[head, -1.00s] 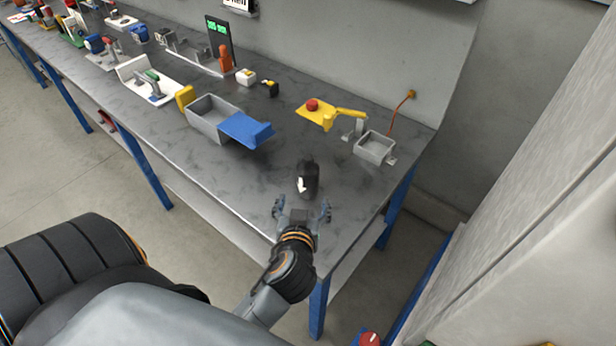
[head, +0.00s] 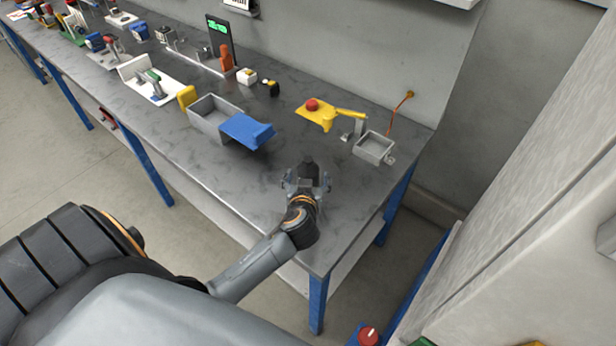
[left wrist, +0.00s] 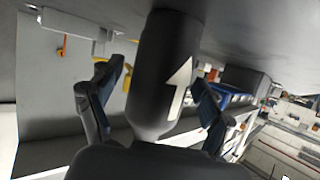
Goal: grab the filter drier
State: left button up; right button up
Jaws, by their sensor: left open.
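The filter drier is a black cylinder (head: 308,164) with a white arrow on its side, near the front right end of the bench; its arrow shows in the left wrist view (left wrist: 163,80). My left gripper (head: 306,181) is open, with one finger on each side of the drier. In the left wrist view the fingers (left wrist: 158,82) flank it, with a visible gap on the left; contact on the right is unclear. In the head view the gripper hides the drier's near part. My right gripper is not in view.
A grey bin with a blue part (head: 247,131) lies left of the drier. A yellow piece with a red button (head: 314,108) and a small grey box (head: 374,148) stand behind it. The bench (head: 235,175) is clear around the gripper; its right edge is close.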

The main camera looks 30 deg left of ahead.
pick_arm(q)
jog(key=c, duration=1.3)
jog(key=shift+c, duration=0.6)
jog(key=shift+d+r, duration=0.1)
jog(key=shift+r, duration=0.05)
